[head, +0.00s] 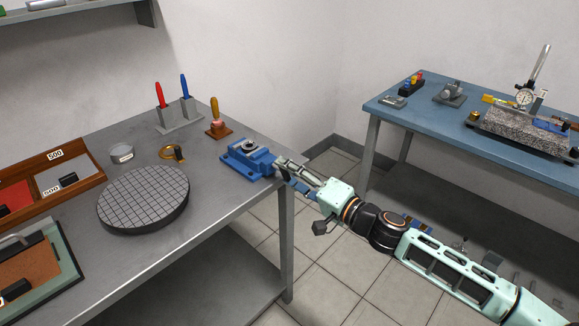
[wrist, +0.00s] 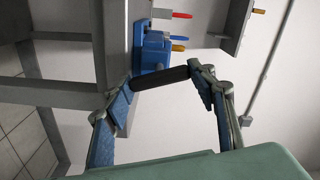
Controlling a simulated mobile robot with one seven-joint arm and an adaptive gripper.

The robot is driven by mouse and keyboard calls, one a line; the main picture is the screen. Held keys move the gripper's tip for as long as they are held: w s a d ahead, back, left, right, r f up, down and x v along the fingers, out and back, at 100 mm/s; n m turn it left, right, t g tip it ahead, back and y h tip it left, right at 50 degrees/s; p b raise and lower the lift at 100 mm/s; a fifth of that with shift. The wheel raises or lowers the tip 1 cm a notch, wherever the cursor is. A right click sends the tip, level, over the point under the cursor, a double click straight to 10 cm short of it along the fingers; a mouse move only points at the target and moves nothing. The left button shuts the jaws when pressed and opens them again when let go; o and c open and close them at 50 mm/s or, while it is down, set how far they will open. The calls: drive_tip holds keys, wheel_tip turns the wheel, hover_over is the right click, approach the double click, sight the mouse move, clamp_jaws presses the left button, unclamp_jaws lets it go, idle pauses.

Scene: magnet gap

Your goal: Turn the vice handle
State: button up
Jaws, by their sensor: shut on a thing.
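The blue vice (head: 245,162) sits at the right edge of the grey workbench. In the wrist view, the vice (wrist: 153,50) lies beyond my fingertips. The dark vice handle (wrist: 160,78) is a bar that spans between my two fingers, each finger at one end of it. My gripper (wrist: 166,84) is shut on this handle. In the head view, my gripper (head: 286,171) reaches the vice's right side from the right, and the handle cannot be made out there.
The grey workbench (head: 110,262) also holds a round gridded plate (head: 143,198), a stand with red and blue tools (head: 178,115), an orange-handled tool (head: 215,112) and a wooden tray (head: 95,184). A blue table (head: 425,125) stands right. Open floor lies between the tables.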

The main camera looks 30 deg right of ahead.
drive_tip(key=shift+m+p, duration=5.1)
drive_tip(key=shift+m, duration=1.3)
drive_tip(key=shift+f, duration=0.15)
drive_tip(key=o, duration=1.2)
drive_tip(key=shift+c, duration=0.2)
drive_tip(key=shift+s, duration=0.15)
drive_tip(key=v, duration=1.1)
drive_tip(key=shift+s+d, duration=0.15)
drive_tip(key=shift+s, duration=0.25)
